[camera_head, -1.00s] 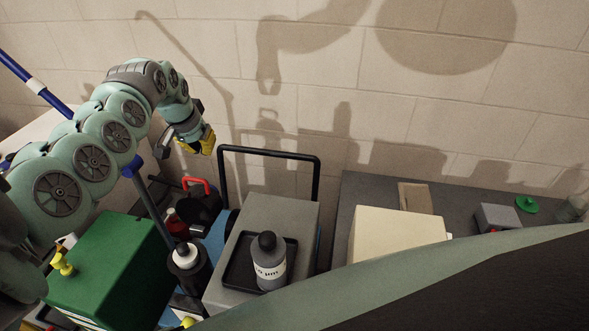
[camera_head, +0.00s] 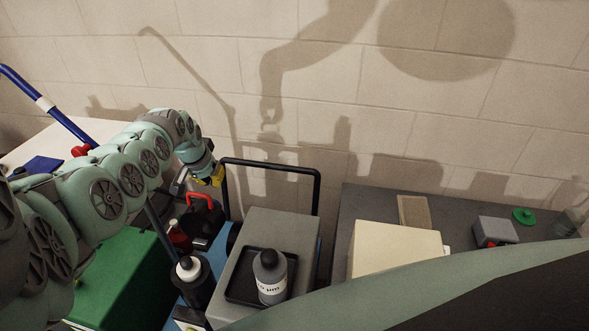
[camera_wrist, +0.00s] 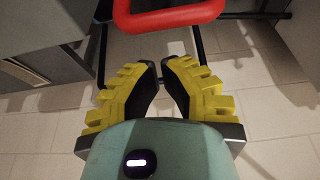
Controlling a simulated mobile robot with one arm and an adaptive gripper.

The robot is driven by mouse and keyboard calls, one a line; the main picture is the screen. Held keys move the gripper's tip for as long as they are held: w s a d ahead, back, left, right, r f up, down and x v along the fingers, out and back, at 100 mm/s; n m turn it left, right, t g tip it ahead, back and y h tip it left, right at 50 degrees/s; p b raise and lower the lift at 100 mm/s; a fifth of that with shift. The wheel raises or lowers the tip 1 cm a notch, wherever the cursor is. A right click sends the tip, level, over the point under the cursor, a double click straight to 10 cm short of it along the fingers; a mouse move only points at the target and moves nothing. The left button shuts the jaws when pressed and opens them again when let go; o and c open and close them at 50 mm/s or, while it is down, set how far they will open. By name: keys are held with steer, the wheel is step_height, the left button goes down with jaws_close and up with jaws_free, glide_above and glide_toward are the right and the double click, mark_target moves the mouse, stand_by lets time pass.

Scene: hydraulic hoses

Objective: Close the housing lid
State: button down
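A red loop handle (camera_head: 200,198) sits on a dark part between the green box and the grey block. I cannot make out for certain which part is the housing lid, nor whether the red handle belongs to it. The handle shows large at the top of the wrist view (camera_wrist: 168,20), ahead of my fingertips and apart from them. My gripper (camera_wrist: 161,72) has yellow ribbed fingers with a narrow gap between the tips and nothing held. In the head view my gripper (camera_head: 213,178) hangs above and just right of the red handle, partly hidden by my arm.
A black tube frame (camera_head: 318,190) rises right of my gripper. The grey block (camera_head: 300,232) carries a black tray (camera_head: 232,293) with a grey bottle (camera_head: 269,275). A black bottle with white cap (camera_head: 189,270) and a green box (camera_head: 130,270) stand nearer. Tiled floor shows below my gripper.

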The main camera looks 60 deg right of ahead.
mark_target(202, 214)
steer(key=shift+s+a+r+p, duration=0.1)
steer(key=shift+s+a+p, duration=0.1)
steer(key=shift+a+p, duration=0.4)
steer(key=shift+s+a+p, duration=0.15)
steer(key=shift+a+p, duration=0.4)
steer(key=shift+p, duration=0.05)
steer(key=shift+s+a, duration=0.1)
